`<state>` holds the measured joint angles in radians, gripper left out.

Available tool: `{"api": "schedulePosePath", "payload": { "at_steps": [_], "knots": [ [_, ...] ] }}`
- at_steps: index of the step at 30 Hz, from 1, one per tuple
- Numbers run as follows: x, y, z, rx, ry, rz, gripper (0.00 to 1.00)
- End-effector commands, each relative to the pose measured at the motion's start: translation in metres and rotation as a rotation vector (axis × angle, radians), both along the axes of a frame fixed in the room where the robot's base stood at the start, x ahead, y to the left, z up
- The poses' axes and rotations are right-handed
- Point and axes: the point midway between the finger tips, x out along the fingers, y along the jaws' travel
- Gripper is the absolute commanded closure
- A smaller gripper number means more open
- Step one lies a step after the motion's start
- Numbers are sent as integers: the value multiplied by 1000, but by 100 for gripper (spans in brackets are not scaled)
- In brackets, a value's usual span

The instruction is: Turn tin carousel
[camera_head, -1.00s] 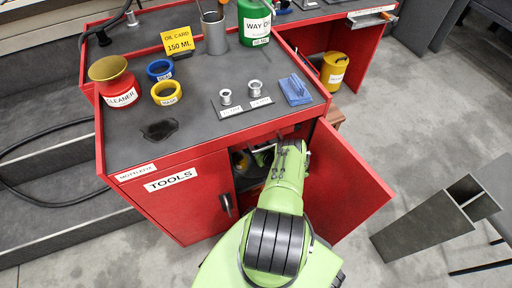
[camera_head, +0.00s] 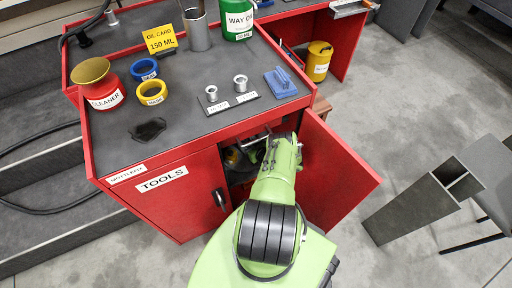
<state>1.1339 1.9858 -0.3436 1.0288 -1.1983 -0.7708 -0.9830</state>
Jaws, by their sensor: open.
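The red tool cabinet (camera_head: 150,213) stands ahead with its right door (camera_head: 338,172) swung open. My green arm reaches into the opening, and my gripper (camera_head: 268,143) is at the upper part of the doorway, partly hidden by my own wrist. Inside, behind and left of my gripper, a round part with a yellowish patch (camera_head: 233,158) shows in the shadow. I cannot tell whether it is the tin carousel or whether my gripper touches it. My gripper is open.
The cabinet top holds a red cleaner can (camera_head: 104,95), blue (camera_head: 144,69) and yellow (camera_head: 151,93) rings, small metal fittings (camera_head: 241,83) and a blue block (camera_head: 281,82). A dark spill (camera_head: 148,130) lies there. Grey angled metal (camera_head: 410,207) stands on the floor at right.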

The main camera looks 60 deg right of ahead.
Motion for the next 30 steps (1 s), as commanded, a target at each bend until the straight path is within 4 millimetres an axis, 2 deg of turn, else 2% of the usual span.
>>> {"api": "schedulePosePath", "payload": {
  "at_steps": [1, 9, 15, 20, 30],
  "knots": [
    [-12, 3, 12, 4, 2, -6, 42],
    [-81, 23, 43, 4, -3, -16, 42],
    [-111, 34, 53, 2, -2, -10, 42],
    [-120, 38, 56, -1, -3, -3, 42],
    [-117, 35, 52, 0, 5, -8, 42]
  ]
}}
